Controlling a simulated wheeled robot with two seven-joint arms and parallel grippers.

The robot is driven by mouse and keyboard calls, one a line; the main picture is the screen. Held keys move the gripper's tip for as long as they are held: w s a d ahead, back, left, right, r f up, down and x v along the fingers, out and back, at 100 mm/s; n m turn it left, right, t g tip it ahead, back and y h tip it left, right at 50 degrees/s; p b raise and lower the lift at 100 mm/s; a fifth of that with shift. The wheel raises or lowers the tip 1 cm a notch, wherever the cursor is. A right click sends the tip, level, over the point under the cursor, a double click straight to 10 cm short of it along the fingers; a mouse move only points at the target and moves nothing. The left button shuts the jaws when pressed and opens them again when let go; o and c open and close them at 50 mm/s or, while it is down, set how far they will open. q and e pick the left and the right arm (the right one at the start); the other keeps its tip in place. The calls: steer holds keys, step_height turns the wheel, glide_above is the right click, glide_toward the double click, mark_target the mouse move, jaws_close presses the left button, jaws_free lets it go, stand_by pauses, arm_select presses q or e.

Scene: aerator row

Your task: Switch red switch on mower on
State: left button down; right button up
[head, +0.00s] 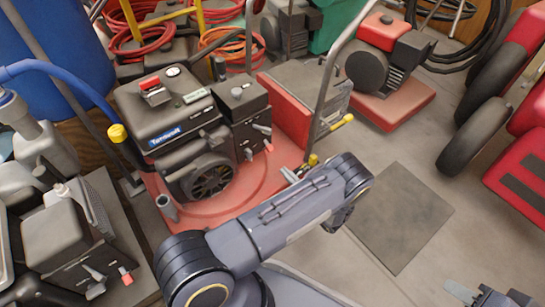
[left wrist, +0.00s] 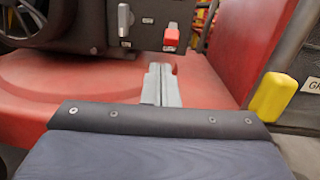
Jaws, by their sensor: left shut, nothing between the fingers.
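The mower (head: 215,190) has a red deck and a black engine marked with a blue label. Its red switch (left wrist: 171,38) sits on a dark panel at the top of the left wrist view, its red end below a pale upper part. The switch shows small in the head view (head: 269,147) on the engine's right side. My left gripper (left wrist: 162,84) is shut and empty, its fingertips just below the red switch and apparently apart from it. In the head view its fingertips (head: 291,175) are by the deck's right side. My right gripper (head: 458,291) is partly visible at the bottom right; its opening is unclear.
A grey switch (left wrist: 124,18) is left of the red one. A yellow-ended lever (left wrist: 272,97) stands right of my left gripper. The mower's handle bar (head: 325,85) rises beside my arm. Another machine (head: 70,240) stands at left. Floor around the dark mat (head: 400,215) is clear.

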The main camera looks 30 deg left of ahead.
mark_target(267, 144)
arm_select(q)
steer(key=shift+d+f+m+t, duration=0.55)
steer(key=shift+f+m+t, duration=0.2)
steer(key=shift+t, duration=0.15)
steer(key=shift+w+a, duration=0.1)
steer(key=b+x, duration=0.2)
steer(key=x, duration=0.7)
steer(key=shift+w+a+b, duration=0.1)
steer(key=shift+a+b, duration=0.25)
steer(key=shift+a, duration=0.05)
